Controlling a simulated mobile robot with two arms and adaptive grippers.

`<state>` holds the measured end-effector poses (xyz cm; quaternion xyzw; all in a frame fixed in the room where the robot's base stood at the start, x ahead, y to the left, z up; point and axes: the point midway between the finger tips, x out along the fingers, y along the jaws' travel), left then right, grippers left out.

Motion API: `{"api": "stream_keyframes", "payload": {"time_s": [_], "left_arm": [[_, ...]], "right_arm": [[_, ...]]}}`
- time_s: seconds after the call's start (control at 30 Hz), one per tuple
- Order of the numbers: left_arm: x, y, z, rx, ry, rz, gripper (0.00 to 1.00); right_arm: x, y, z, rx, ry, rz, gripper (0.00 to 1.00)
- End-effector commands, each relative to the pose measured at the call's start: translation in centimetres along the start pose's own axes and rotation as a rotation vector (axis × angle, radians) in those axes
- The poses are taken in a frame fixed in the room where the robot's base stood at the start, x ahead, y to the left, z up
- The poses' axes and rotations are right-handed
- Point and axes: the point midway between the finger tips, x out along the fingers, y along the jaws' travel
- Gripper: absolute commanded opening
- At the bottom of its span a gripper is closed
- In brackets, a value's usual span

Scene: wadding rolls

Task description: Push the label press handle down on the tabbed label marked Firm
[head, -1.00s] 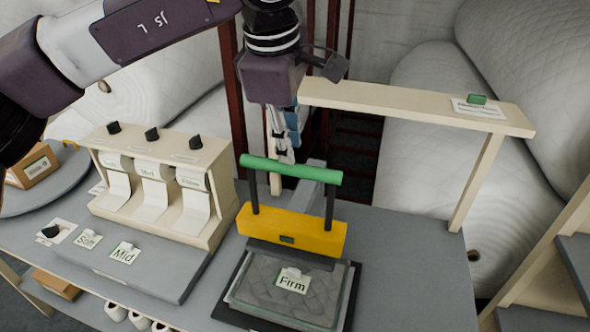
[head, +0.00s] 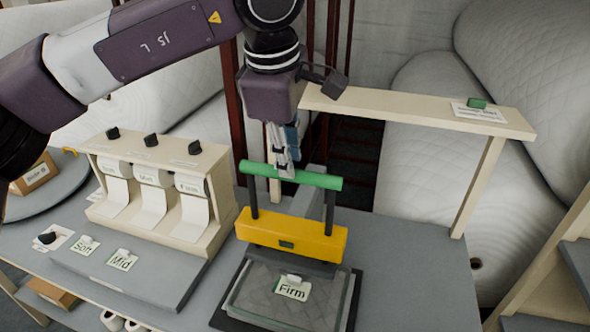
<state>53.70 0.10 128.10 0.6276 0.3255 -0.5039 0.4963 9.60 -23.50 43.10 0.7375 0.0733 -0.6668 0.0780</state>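The label press has a green handle bar (head: 315,180) on two dark posts above a yellow crosshead (head: 290,236). The handle is raised. The tabbed label marked Firm (head: 292,288) lies on the grey quilted pad (head: 255,290) in front of the crosshead, on the dark press base. My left gripper (head: 284,170) points down at the handle, left of its middle. Its fingers look close together and overlap the bar in the picture. I cannot tell whether they touch it or how far they are apart. My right gripper does not show.
Labels marked Soft (head: 84,245) and Mid (head: 122,260) lie on a grey strip at the left. A cream label dispenser (head: 215,205) with several black knobs stands behind them. A cream shelf (head: 420,110) stands at the back right. The table right of the press is clear.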

Motion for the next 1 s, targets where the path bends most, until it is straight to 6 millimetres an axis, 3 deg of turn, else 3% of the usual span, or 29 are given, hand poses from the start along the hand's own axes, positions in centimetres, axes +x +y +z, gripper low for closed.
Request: {"api": "stream_keyframes", "payload": {"time_s": [1.0], "left_arm": [[5.3, -1.6, 0.0, 0.0, 0.0, -0.001, 0.19]], "right_arm": [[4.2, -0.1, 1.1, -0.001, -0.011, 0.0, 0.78]]}}
